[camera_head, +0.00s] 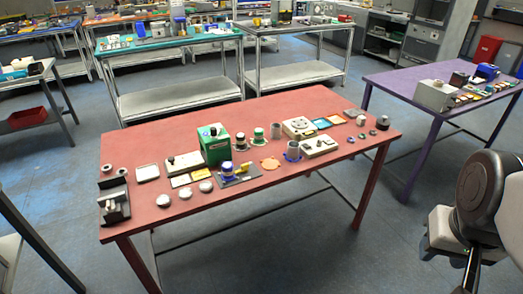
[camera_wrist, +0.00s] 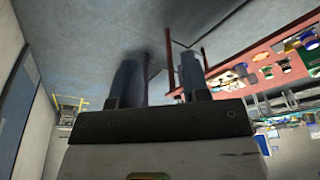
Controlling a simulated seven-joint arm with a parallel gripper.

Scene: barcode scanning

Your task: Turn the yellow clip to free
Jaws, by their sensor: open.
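A small yellow part (camera_head: 243,168), which looks like the yellow clip, sits on a dark grey plate (camera_head: 240,180) near the middle of the red table. A blue round part (camera_head: 228,168) is on the same plate, to its left. The clip is too small to tell its setting. My gripper (camera_wrist: 160,80) shows in the wrist view with two fingers apart and nothing between them. It is far from the clip, off the red table. The clip cannot be made out in the wrist view.
The red table (camera_head: 310,180) holds a green box (camera_head: 214,145), white devices, round pucks and a black stand (camera_head: 114,203) at its left end. The plate has close neighbours, including an orange disc (camera_head: 270,164). A purple table (camera_head: 415,80) stands at the right.

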